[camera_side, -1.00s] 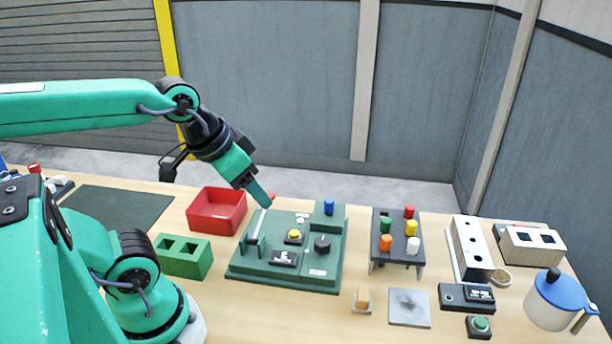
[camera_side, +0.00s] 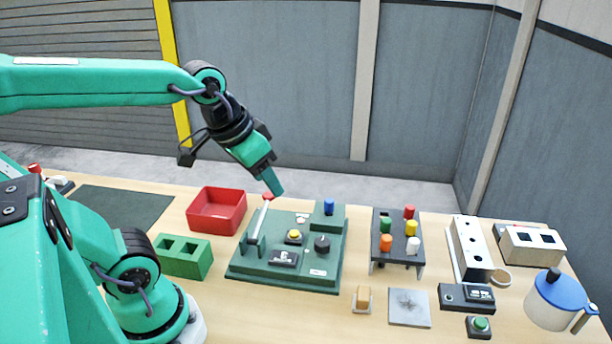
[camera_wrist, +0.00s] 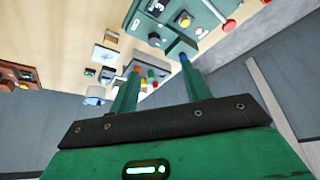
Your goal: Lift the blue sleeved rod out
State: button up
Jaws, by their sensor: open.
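The blue sleeved rod (camera_side: 329,207) stands upright in a raised block at the back right of the green machine (camera_side: 290,278). Only its blue upper part shows. My gripper (camera_side: 275,188) is in the air above the machine's back left, left of the rod and apart from it. In the wrist view my gripper (camera_wrist: 160,72) has its two green fingers spread with nothing held between them. There the rod (camera_wrist: 184,57) shows just beyond the tip of the right finger, partly hidden by it.
A lever with a red knob (camera_side: 267,196) rises close below my fingertips. A dark rack (camera_side: 398,240) with several coloured pegs stands right of the machine. A red bin (camera_side: 217,228) and a green two-hole block (camera_side: 183,272) lie left. The air above the rod is clear.

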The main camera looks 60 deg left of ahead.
jog(key=w+a+f+n+g, duration=0.2)
jog(key=w+a+g, duration=0.1)
jog(key=w, duration=0.8)
jog(key=n+g, duration=0.1)
jog(key=g, duration=0.1)
send_over(329, 200)
jog(key=f, duration=0.5)
jog(key=s+f, duration=0.1)
jog(key=f, duration=0.1)
jog(key=shift+d+f, duration=0.15)
jog(key=shift+d, duration=0.1)
jog(key=shift+w+a+f, duration=0.15)
jog(key=shift+w+f, duration=0.35)
jog(key=shift+f, duration=0.05)
jog(key=shift+f, duration=0.1)
jog(key=shift+f, duration=1.2)
jog(key=shift+f, duration=0.1)
jog(key=shift+f, duration=2.5)
jog(key=shift+c, duration=0.5)
grip_shut()
